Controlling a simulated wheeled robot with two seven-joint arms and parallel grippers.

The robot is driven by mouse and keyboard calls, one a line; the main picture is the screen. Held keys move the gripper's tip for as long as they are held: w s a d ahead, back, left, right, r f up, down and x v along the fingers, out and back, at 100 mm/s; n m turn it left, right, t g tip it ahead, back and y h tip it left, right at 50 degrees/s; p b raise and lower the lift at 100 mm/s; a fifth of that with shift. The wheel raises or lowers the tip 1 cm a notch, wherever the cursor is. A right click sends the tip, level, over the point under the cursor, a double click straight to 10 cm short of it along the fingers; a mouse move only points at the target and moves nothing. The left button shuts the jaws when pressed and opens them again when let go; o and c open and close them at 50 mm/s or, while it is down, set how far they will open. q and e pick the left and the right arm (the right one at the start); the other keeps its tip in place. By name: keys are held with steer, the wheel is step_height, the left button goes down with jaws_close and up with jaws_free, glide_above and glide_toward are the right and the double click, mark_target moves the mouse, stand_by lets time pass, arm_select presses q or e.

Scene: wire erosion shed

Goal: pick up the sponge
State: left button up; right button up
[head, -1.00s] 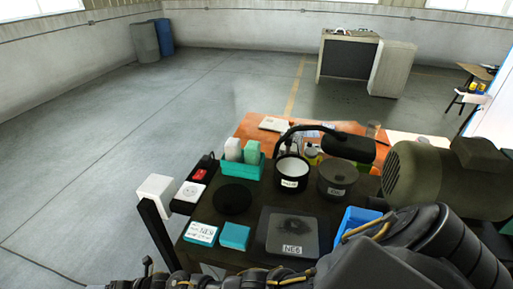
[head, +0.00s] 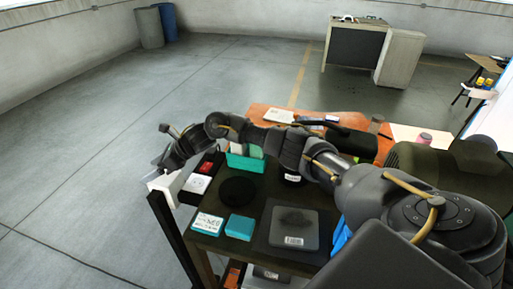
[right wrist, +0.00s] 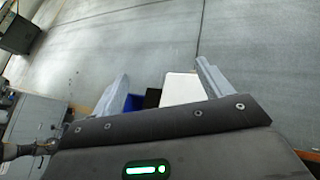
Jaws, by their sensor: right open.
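A flat teal block (head: 240,228) lies at the table's front. My left gripper is not in view.
A labelled teal-and-white box (head: 207,223), a black disc (head: 238,191) and a grey plate (head: 293,226) lie on the table. A teal bin (head: 244,162) holds upright blocks, partly behind my arm. Open floor lies left of the table.

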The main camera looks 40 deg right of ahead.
steer(key=s+d+r+m+g+h, duration=0.1)
steer(key=s+d+r+h, duration=0.3)
steer(key=d, duration=0.8)
steer(key=s+d+r+m+h, duration=0.1)
steer(key=s+d+r, duration=0.3)
steer(key=d, duration=0.8)
steer(key=s+d+r+m+g+h, duration=0.1)
steer(key=s+d+r+h, duration=0.15)
steer(key=s+d, duration=0.7)
steer(key=shift+h, duration=0.25)
steer(key=w+f, duration=0.1)
steer(key=f, duration=0.1)
steer(key=w+d+f, duration=0.1)
steer(key=w+f, duration=0.1)
steer(key=w+d+f, duration=0.1)
steer(key=w+f, duration=0.1)
steer(key=shift+w, duration=0.2)
steer(key=shift+a+f+p, duration=0.15)
steer(key=shift+a+p, duration=0.05)
steer(key=shift+p, duration=0.15)
steer(key=p+x, duration=0.2)
steer(key=x, duration=0.2)
steer(key=shift+w+a+f, duration=0.25)
steer(key=c, duration=1)
steer(key=shift+c, duration=0.2)
steer(key=shift+r, duration=0.1)
